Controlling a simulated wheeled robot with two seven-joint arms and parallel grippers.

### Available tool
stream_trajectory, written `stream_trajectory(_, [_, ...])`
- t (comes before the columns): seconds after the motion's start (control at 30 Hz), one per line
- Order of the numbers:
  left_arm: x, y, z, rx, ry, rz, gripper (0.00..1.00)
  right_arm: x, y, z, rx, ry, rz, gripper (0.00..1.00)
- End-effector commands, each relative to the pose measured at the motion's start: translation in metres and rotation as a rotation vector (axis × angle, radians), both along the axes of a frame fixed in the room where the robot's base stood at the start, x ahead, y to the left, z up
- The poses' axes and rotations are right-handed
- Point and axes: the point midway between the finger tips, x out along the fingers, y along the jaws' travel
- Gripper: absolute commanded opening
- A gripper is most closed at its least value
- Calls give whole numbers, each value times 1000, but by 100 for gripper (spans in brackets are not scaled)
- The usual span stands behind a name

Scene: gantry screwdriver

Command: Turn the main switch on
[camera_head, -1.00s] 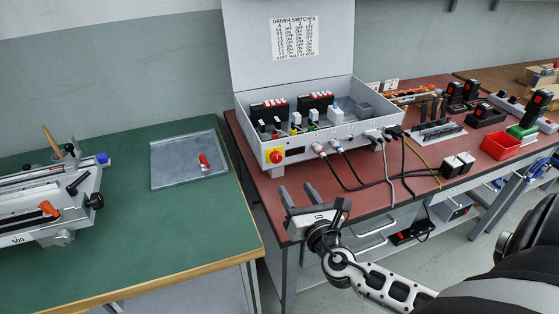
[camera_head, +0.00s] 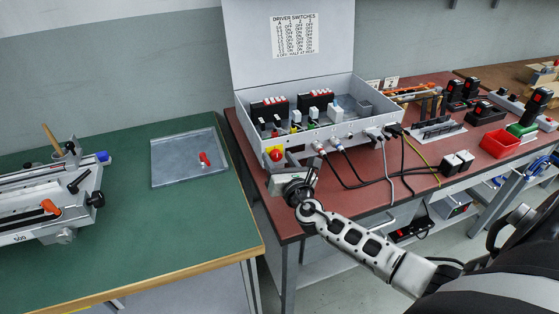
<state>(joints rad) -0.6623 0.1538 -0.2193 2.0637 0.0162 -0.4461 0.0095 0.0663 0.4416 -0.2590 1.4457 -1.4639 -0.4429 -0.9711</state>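The main switch (camera_head: 276,154) is a red knob on a yellow plate at the left end of the front wall of the grey control box (camera_head: 303,145). My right gripper (camera_head: 279,163) is right at it, with its fingers pointing at the box front. The fingers look spread, one near each side of the knob. They cover the lower part of the yellow plate, and I cannot tell whether they touch the knob. My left gripper is not in view.
The box lid stands open with a driver switches chart (camera_head: 295,36). Cables plug into the box front to the right of the switch and run over the red bench (camera_head: 370,195). A metal tray (camera_head: 175,165) with a small red-handled item lies on the green table (camera_head: 150,230) at left.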

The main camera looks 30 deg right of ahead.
Motion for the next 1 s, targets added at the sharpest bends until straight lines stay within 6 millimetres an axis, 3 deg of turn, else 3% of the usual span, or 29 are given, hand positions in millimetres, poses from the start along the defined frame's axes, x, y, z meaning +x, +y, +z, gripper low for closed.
stream_trajectory(0.03, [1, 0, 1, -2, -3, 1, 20, 0, 0, 0, 0, 0, 0, 38])
stream_trajectory(0.17, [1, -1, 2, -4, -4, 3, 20, 0, 0, 0, 0, 0, 0, 4])
stream_trajectory(0.57, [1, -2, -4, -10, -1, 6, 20, -1, 0, -2, 52, -13, 1, 5])
stream_trajectory(1.0, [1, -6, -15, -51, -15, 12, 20, -1, 0, -4, 386, -92, 1, 5])
